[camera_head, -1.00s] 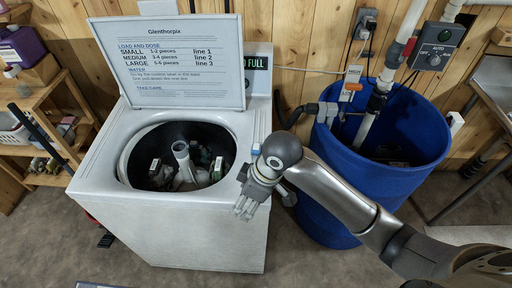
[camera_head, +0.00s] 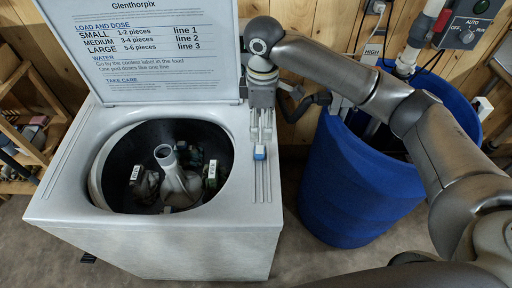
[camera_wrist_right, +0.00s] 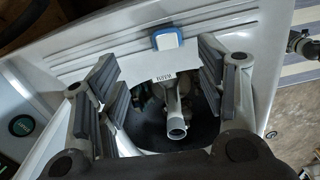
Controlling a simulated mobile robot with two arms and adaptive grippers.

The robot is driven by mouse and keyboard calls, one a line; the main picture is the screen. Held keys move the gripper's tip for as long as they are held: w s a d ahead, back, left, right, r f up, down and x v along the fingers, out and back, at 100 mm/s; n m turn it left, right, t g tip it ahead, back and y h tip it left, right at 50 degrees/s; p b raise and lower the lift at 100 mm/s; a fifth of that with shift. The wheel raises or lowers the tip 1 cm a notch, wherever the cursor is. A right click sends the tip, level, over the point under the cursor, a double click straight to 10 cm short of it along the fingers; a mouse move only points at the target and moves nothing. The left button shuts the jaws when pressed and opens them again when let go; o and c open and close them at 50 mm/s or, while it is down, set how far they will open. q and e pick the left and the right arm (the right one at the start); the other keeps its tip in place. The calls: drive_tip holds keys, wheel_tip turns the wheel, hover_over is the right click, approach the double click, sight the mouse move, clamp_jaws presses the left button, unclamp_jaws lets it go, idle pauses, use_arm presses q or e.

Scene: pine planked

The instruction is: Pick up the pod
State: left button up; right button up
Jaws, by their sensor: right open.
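The pod (camera_head: 260,152) is a small blue and white block. It rests on the grooved right-hand deck of the white washer (camera_head: 190,245), beside the drum opening. It also shows in the right wrist view (camera_wrist_right: 167,37), near the top between the finger pads. My right gripper (camera_head: 261,132) points down just behind and above the pod in the head view. In the wrist view the right gripper (camera_wrist_right: 158,62) has its fingers spread wide with nothing between them. It appears apart from the pod. My left gripper is out of view.
The washer's raised lid (camera_head: 150,85) carries printed load instructions. The open drum (camera_head: 115,165) holds a central agitator (camera_head: 168,165) and several labelled pieces. A blue barrel (camera_head: 345,190) with pipes stands right of the washer. Wooden shelves (camera_head: 50,125) are at the left.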

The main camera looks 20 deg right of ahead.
hover_over(261, 156)
wheel_tip(261, 156, down, 4)
drive_tip(key=shift+d+f+p, duration=0.1)
drive_tip(key=shift+d+p, duration=0.05)
drive_tip(key=shift+p, duration=0.2)
drive_tip(key=shift+w+f, duration=0.1)
drive_tip(key=shift+f, duration=0.2)
wheel_tip(261, 156, down, 4)
drive_tip(key=shift+f+p, duration=0.2)
drive_tip(key=shift+p, duration=0.7)
drive_tip(key=shift+f, duration=0.3)
drive_tip(key=shift+c, duration=0.7)
drive_tip(key=c, duration=0.5)
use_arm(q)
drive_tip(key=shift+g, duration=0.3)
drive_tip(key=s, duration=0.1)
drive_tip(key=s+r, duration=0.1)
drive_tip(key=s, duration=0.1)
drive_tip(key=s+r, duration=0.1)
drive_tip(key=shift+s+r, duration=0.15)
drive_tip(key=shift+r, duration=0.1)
use_arm(e)
drive_tip(key=c, duration=0.3)
